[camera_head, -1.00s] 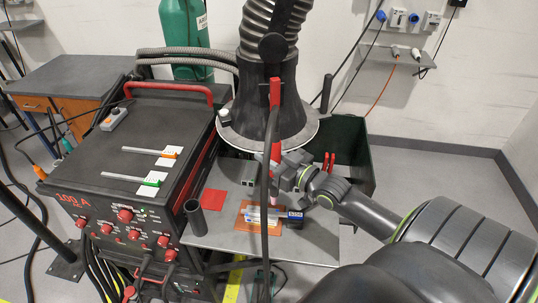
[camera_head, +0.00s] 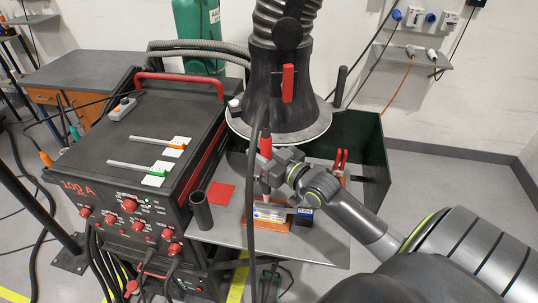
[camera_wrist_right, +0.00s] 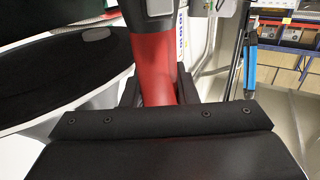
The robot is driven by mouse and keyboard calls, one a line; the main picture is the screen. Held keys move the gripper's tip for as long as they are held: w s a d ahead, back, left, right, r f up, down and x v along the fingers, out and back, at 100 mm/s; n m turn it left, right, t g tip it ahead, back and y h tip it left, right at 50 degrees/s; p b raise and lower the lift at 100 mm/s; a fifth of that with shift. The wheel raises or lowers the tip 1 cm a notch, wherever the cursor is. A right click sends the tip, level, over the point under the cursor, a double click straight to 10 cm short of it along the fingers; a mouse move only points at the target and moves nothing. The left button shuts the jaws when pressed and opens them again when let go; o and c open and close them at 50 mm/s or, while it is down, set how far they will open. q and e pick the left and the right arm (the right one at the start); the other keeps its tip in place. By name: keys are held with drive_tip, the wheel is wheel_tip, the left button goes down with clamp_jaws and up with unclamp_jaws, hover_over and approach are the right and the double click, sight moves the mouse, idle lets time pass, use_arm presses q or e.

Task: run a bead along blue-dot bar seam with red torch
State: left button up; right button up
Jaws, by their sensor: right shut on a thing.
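My right gripper (camera_head: 266,180) is shut on the red torch (camera_head: 265,146), which stands roughly upright with its lower end over the jig. The torch also shows in the right wrist view (camera_wrist_right: 154,68), between the fingers. Below it, a silver bar (camera_head: 270,212) lies on an orange plate (camera_head: 262,226), with a dark blue block (camera_head: 304,217) at its right end. The seam and any blue dot are too small to make out. Whether the torch tip touches the bar cannot be told. My left gripper is not in view.
A fume hood (camera_head: 277,95) hangs close above and behind the torch. A dark cable runs down in front of the work. A dark tube (camera_head: 201,211) and a red square (camera_head: 220,194) are left on the grey table (camera_head: 318,248). The welder (camera_head: 150,130) stands further left.

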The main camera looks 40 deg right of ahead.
drive_tip(key=shift+w+a+f+b, duration=0.9)
drive_tip(key=shift+w+f+b, duration=0.15)
drive_tip(key=shift+b, duration=0.25)
drive_tip(key=shift+f+b, duration=0.6)
drive_tip(key=shift+b, duration=0.05)
idle(1.2)
drive_tip(key=shift+r, duration=0.15)
idle(0.6)
